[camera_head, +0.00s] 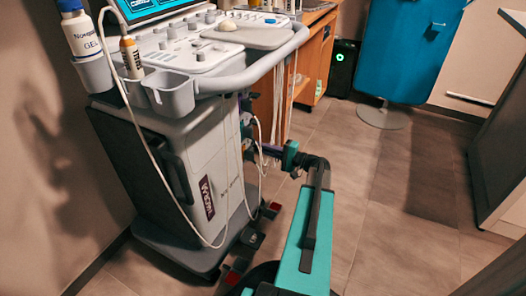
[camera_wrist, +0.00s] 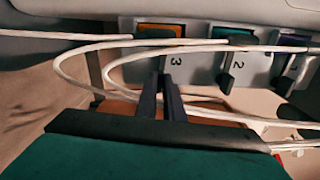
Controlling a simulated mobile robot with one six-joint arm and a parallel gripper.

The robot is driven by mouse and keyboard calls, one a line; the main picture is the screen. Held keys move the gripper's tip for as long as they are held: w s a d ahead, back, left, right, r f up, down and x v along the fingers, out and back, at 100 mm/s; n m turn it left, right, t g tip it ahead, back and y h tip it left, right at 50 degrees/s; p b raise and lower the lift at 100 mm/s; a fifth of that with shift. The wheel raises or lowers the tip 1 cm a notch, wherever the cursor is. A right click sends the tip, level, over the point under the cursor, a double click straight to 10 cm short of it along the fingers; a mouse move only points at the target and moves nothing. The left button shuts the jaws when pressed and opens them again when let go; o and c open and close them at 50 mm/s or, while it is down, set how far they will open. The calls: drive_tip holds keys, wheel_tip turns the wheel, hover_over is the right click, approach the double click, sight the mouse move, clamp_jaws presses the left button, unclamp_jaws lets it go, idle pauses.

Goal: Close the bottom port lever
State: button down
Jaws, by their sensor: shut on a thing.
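In the wrist view, a row of ports shows grey plates and coloured blocks: orange (camera_wrist: 160,30), teal (camera_wrist: 232,33) and purple (camera_wrist: 295,40). The plates marked 3 and 2 carry sideways numbers. A black lever (camera_wrist: 227,76) stands out at port 2, and another (camera_wrist: 288,84) to its right. My gripper (camera_wrist: 163,84) reaches up to port 3, its dark fingers close together. They are shut on the port 3 lever, which they mostly hide. In the head view my gripper (camera_head: 250,152) is beside the machine's right side, partly behind cables.
White cables (camera_wrist: 120,72) loop across the ports and around my fingers. The ultrasound cart (camera_head: 190,160) stands at the left with a gel bottle (camera_head: 80,30). A wooden cabinet (camera_head: 316,55) and teal chair (camera_head: 405,50) are behind.

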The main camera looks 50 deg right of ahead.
drive_tip(key=shift+f+n+b, duration=0.1)
drive_tip(key=shift+n+b, duration=0.2)
drive_tip(key=shift+n, duration=0.3)
drive_tip(key=c, duration=1.9)
unclamp_jaws()
drive_tip(key=shift+o, duration=0.2)
drive_tip(key=shift+s, duration=0.1)
drive_tip(key=p+v, duration=0.4)
drive_tip(key=v, duration=0.9)
drive_tip(key=shift+s+p, duration=0.3)
drive_tip(key=shift+p, duration=0.05)
